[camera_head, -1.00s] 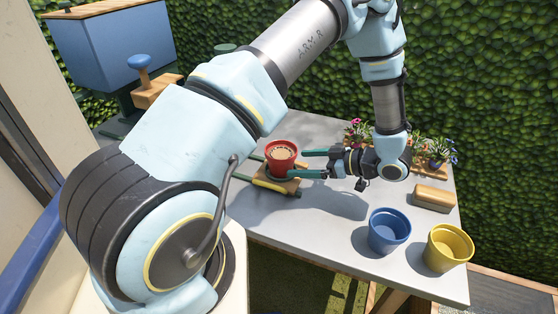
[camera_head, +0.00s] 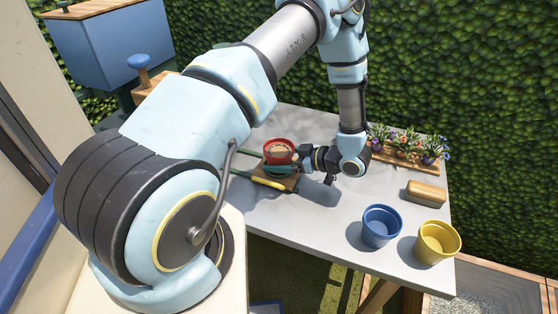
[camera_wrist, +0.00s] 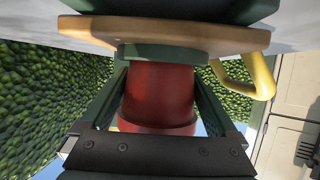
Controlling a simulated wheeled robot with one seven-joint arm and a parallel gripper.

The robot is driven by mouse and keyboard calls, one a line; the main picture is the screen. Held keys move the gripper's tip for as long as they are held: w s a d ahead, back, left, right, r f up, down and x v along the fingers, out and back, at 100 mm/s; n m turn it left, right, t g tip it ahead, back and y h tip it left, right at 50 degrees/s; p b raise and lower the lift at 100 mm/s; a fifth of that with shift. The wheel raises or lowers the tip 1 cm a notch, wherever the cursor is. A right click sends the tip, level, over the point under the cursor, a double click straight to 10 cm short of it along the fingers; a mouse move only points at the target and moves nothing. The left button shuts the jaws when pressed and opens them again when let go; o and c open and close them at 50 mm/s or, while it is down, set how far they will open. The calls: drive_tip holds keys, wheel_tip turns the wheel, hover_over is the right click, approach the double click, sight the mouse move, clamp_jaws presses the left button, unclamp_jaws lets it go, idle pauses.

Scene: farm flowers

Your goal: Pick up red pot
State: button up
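The red pot (camera_head: 279,148), filled with brown soil, stands upright on a small wooden board (camera_head: 292,185) on the grey table. My gripper (camera_head: 279,167) is at the pot, with its dark green fingers reaching along either side of it. In the wrist view the red pot (camera_wrist: 158,95) shows upside down between the two fingers (camera_wrist: 160,95), with the wooden board (camera_wrist: 235,40) above. Whether the fingers press on the pot is too close to tell. A green piece at the pot's base partly hides it.
A blue pot (camera_head: 381,227) and a yellow pot (camera_head: 437,242) stand at the table's front right. A tan block (camera_head: 426,191) lies behind them. Several potted flowers sit in a wooden tray (camera_head: 392,159) at the back.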

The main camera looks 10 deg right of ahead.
drive_tip(key=c, duration=1.2)
